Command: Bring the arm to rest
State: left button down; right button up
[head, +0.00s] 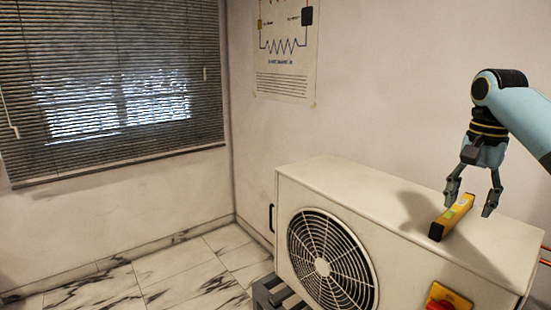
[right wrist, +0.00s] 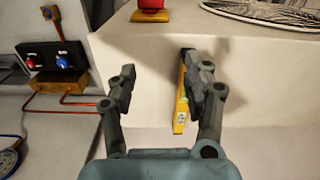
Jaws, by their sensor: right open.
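My right gripper (head: 473,200) comes in from the right in the head view, above the top of a white outdoor unit (head: 340,180). Its two fingers are apart and nothing is between them. A yellow spirit level (head: 453,216) with dark ends lies on the unit's top, just below the fingertips. In the right wrist view, the open fingers (right wrist: 158,90) show, and the level (right wrist: 180,112) appears behind the right-hand finger, which partly hides it. A gap between fingers and level seems to show, but its size is hard to tell. My left gripper is not in view.
The unit's front has a round fan grille (head: 330,262) and a red knob on a yellow plate (head: 447,299). In the right wrist view, a dark panel with red and blue knobs (right wrist: 52,62) and copper pipes (right wrist: 75,98) stand at left. Marble floor (head: 170,272) lies clear at left.

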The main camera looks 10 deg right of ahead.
jog(key=s+a+f+n+t+h, duration=0.1)
jog(key=s+a+f+n, duration=0.6)
jog(key=s+a+f, duration=0.45)
jog(key=s+a+n+t, duration=0.1)
jog(key=s+a+n, duration=0.25)
jog(key=s, duration=0.45)
jog(key=s+a+n+t, duration=0.2)
jog(key=s+a, duration=0.2)
jog(key=s, duration=0.4)
notch_tip(320, 180, down, 36)
jog(key=s+d+g+b, duration=0.1)
jog(key=d+g+b, duration=0.15)
jog(key=b, duration=0.95)
pick_arm(q)
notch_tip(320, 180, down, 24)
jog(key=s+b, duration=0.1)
jog(key=b, duration=1.1)
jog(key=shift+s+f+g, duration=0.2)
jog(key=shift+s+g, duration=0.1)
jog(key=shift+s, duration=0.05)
pick_arm(e)
jog(key=s+f, duration=1)
jog(key=f, duration=0.5)
jog(key=s+d+f, duration=0.1)
jog(key=s+f, duration=0.8)
jog(key=f, duration=0.6)
jog(key=shift+s, duration=0.35)
